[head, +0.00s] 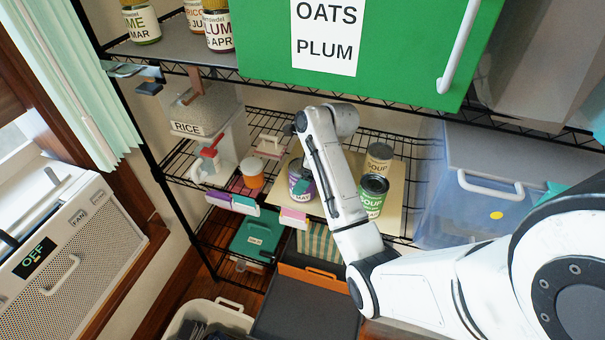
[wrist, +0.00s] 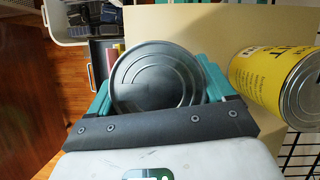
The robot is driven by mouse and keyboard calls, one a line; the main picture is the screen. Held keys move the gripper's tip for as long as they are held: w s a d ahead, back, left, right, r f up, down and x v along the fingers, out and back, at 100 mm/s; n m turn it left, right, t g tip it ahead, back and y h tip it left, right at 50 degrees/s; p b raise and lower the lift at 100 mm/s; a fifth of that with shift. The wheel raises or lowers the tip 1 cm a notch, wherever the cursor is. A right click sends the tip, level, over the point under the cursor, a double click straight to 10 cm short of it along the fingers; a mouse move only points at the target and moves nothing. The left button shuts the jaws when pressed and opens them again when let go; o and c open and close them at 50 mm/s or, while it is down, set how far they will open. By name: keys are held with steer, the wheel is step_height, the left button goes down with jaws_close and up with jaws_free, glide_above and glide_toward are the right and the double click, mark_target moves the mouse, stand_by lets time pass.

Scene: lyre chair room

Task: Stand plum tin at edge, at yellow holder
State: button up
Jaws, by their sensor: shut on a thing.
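The plum tin (head: 296,183), with a purple and white label, is in my gripper (head: 302,186) over the beige board on the middle wire shelf. In the wrist view its round grey metal lid (wrist: 155,78) sits between my two teal fingers, which are shut on its sides. The tin looks upright; I cannot tell whether its base touches the board. Card holders line the shelf's front edge, one with a pink card (head: 293,216) just in front of the tin. I cannot make out which holder is yellow. My arm hides part of the board.
A green soup tin (head: 371,197) and a paler soup tin (head: 379,157) stand right of my arm. A yellow tin (wrist: 268,78) is close to my right finger in the wrist view. An orange jar (head: 252,174) and rice dispenser (head: 205,112) stand left. The green oats box (head: 400,55) overhangs.

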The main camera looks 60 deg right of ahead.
steer(key=shift+f, duration=0.1)
steer(key=o, duration=1.3)
steer(key=shift+f, duration=0.15)
steer(key=b+v, duration=0.1)
steer(key=v, duration=0.1)
steer(key=shift+r, duration=0.35)
steer(key=s+d, duration=0.3)
steer(key=s, duration=0.8)
steer(key=shift+s+d+r+p, duration=0.25)
steer(key=shift+s+d+p, duration=0.05)
steer(key=shift+s+p, duration=0.15)
